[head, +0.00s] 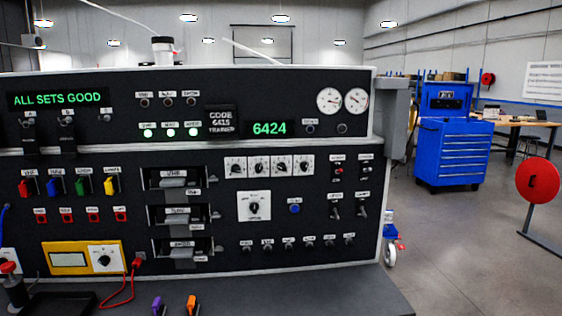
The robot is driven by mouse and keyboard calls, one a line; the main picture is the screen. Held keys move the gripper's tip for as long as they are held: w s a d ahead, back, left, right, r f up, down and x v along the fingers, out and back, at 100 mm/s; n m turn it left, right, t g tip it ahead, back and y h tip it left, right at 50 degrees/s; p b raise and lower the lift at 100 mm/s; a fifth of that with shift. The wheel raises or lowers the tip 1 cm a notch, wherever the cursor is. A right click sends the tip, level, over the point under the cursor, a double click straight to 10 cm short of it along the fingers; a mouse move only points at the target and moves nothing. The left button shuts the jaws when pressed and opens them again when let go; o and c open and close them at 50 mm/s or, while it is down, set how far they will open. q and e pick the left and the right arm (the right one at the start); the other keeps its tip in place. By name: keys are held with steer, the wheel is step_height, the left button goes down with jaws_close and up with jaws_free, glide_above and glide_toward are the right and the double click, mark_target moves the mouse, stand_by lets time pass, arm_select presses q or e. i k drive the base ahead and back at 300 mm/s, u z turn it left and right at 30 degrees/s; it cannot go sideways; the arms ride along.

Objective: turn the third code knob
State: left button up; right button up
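The third code knob (281,165) is the third from the left in a row of several small black knobs on white plates, on the upper middle of the black panel (340,260). The green code display (269,128) above the row reads 6424. A small sign (221,122) left of the display has a code on it that looks like 6415, though its text is small. The pointer direction of the third knob is too small to read surely. Neither of my grippers shows in the head view.
A larger white-plated knob (254,206) and a blue button (294,208) sit below the row. Slotted drawers with handles (173,182) lie to its left, switches (336,210) to its right. Orange (191,302) and purple (157,302) pieces lie on the front ledge.

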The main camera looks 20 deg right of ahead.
mark_target(281, 166)
steer(key=i, duration=0.85)
steer(key=u, duration=0.05)
